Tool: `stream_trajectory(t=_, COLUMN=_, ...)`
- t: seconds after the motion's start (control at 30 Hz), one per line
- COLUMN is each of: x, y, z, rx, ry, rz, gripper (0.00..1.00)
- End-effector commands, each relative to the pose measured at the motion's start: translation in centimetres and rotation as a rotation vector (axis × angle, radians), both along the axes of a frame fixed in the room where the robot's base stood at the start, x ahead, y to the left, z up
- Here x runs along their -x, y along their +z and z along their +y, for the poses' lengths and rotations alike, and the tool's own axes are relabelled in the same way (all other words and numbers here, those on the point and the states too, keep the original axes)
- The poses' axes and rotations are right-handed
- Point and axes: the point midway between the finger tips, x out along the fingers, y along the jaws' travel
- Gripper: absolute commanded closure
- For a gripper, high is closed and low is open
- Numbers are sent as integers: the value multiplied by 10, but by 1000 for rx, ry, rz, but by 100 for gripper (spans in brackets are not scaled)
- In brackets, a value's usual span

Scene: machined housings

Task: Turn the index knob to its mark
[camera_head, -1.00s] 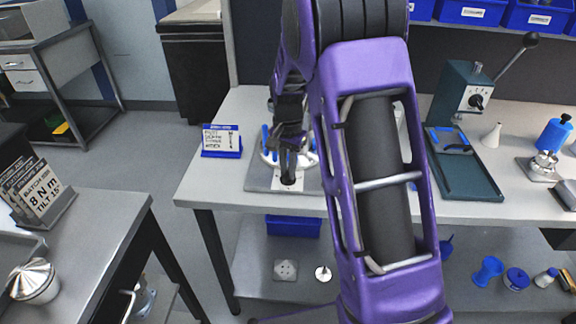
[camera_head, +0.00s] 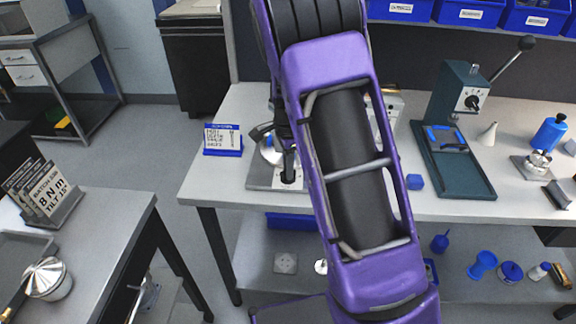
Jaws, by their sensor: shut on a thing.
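A grey fixture plate (camera_head: 258,178) sits on the bench with a round metal part (camera_head: 270,152) on it, mostly hidden by my arm. At its front is a small white dial plate (camera_head: 289,185) where the index knob appears to be. My dark gripper (camera_head: 289,172) points down onto this dial and is shut on the small dark knob. The fingers and knob merge at this size, so the pointer and its mark cannot be read.
A blue-framed sign (camera_head: 223,139) stands left of the fixture. The bench front between sign and fixture is clear.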

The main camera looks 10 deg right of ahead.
Motion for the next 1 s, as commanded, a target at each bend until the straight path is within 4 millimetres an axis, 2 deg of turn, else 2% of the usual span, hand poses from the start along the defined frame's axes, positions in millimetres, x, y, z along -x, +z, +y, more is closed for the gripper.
stream_trajectory(t=0.57, x=-1, y=0, z=0, rx=0, ry=-30, rz=-2, gripper=100)
stream_trajectory(t=0.6, x=-1, y=0, z=0, rx=0, ry=-29, rz=-2, gripper=78)
stream_trajectory(t=0.73, x=-1, y=0, z=0, rx=0, ry=-29, rz=-2, gripper=55)
stream_trajectory(t=1.0, x=0, y=0, z=0, rx=0, ry=-29, rz=-1, gripper=54)
